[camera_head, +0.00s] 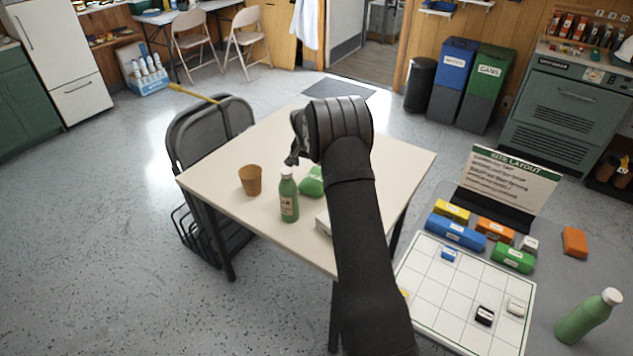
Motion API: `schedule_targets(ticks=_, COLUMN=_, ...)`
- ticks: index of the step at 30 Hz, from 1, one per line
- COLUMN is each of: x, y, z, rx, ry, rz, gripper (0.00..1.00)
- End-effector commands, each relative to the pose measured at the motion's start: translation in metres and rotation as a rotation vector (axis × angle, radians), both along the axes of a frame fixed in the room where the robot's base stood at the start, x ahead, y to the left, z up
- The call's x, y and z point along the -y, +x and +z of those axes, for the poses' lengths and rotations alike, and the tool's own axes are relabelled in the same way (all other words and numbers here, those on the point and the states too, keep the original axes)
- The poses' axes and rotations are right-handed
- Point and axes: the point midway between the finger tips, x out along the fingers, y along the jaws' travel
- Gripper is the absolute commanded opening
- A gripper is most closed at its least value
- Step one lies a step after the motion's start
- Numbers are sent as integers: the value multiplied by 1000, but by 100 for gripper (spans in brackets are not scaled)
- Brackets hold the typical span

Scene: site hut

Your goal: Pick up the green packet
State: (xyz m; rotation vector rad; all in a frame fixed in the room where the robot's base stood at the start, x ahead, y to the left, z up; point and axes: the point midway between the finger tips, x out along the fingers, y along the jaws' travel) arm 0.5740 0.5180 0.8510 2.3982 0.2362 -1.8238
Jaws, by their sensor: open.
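A green packet (312,183) lies on the cream table (215,179), just right of a green bottle (289,200). My arm hides the packet's right part. My gripper (291,160) is above the table, a little up and left of the packet in the picture, and apart from it. Its jaws are open, and I see nothing between them. The gripper is small and dark here, so its fingertips are hard to make out.
A brown cup (250,180) stands left of the bottle. A pale box (323,222) is partly hidden by my arm. A grey table at right holds a white grid board (445,290), coloured blocks and another green bottle (588,317). The cream table's left part is clear.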

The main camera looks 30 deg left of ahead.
Motion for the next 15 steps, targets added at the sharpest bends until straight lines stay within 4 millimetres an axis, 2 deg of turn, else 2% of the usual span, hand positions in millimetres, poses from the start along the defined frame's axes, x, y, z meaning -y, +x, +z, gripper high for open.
schedule_targets(ticks=3, x=-1, y=5, z=-18, rx=-1, ry=-1, rz=-1, gripper=100)
schedule_targets(ticks=11, x=-1, y=9, z=-31, rx=0, ry=0, rz=-1, gripper=100)
schedule_targets(ticks=15, x=0, y=14, z=-48, rx=-1, ry=-1, rz=-1, gripper=100)
